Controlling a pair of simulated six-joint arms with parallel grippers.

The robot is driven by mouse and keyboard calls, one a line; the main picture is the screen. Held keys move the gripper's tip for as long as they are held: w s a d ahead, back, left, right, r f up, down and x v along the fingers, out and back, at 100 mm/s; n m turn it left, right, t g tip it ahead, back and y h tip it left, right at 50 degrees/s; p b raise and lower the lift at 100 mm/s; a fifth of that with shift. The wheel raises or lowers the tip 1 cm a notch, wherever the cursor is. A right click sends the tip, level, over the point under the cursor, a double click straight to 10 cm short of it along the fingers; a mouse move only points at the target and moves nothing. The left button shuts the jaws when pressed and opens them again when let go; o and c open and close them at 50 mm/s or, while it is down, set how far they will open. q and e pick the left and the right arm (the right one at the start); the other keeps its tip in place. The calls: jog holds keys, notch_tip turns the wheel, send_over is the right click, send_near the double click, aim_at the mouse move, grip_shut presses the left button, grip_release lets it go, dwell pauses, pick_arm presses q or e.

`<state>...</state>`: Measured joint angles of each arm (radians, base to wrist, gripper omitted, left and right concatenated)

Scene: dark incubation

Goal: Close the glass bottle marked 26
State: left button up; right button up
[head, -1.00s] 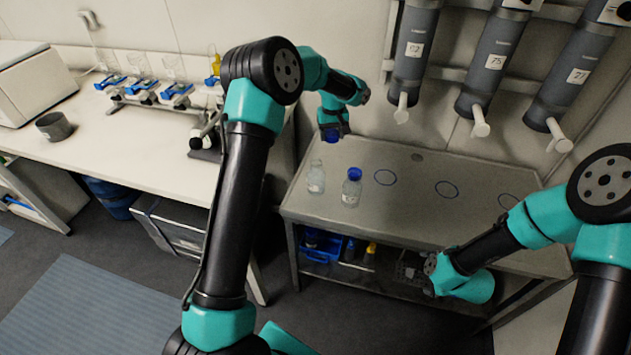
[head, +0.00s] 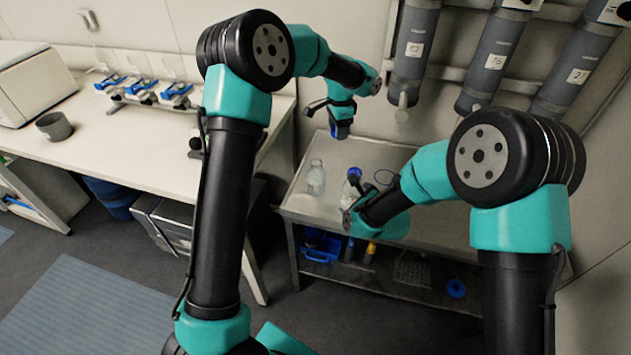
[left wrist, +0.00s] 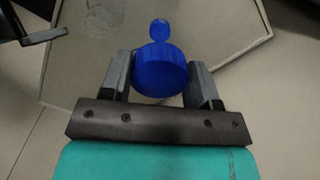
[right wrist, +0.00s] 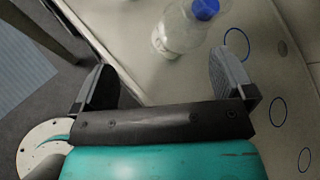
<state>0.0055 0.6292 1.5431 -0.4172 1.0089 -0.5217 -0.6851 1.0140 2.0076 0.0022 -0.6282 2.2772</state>
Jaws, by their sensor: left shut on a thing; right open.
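My left gripper (head: 341,128) is shut on a blue screw cap (left wrist: 160,78), held in the air above the back of the grey bench. An uncapped clear glass bottle (head: 315,178) stands upright on the bench, below and left of that gripper. A second glass bottle (head: 349,190) with a blue cap stands to its right, partly hidden by my right arm. It also shows in the right wrist view (right wrist: 176,34). My right gripper (head: 348,217) is open and empty beside this capped bottle. I cannot read the number 26 on either bottle.
Grey dispensers (head: 408,50) hang on the wall above the bench (head: 335,148). Blue rings are drawn on the bench top right of the bottles. A lower shelf holds a blue crate (head: 320,250) and a blue round item (head: 456,288). A white counter (head: 130,150) stands at left.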

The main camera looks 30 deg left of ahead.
aim_at(317, 180)
pick_arm(q)
jog(key=m, duration=0.1)
jog(key=s+m, duration=0.1)
jog(key=m, duration=0.1)
jog(key=shift+s+r, duration=0.2)
jog(key=shift+r, duration=0.05)
jog(key=s+a+f+m, duration=0.1)
jog(key=s+a+m, duration=0.1)
jog(key=m, duration=0.1)
jog(key=s+a+f+m, duration=0.1)
jog(key=s+a+m, duration=0.1)
jog(key=shift+f, duration=0.35)
jog(key=shift+s+a+f+m, duration=0.25)
jog(key=shift+s+a+m, duration=0.05)
jog(key=shift+s, duration=0.05)
pick_arm(e)
jog(key=s+a+f+m+t+y, duration=0.1)
jog(key=a+m, duration=0.5)
jog(key=a, duration=0.3)
jog(key=shift+f+m+t, duration=0.25)
jog(key=shift+m+t, duration=0.05)
jog(key=shift+t, duration=0.1)
jog(key=shift+s+a, duration=0.1)
jog(key=shift+x, duration=6)
jog(key=shift+a+r, duration=0.1)
jog(key=shift+c, duration=0.2)
jog(key=c, duration=1.3)
pick_arm(q)
jog(key=shift+f, duration=2.5)
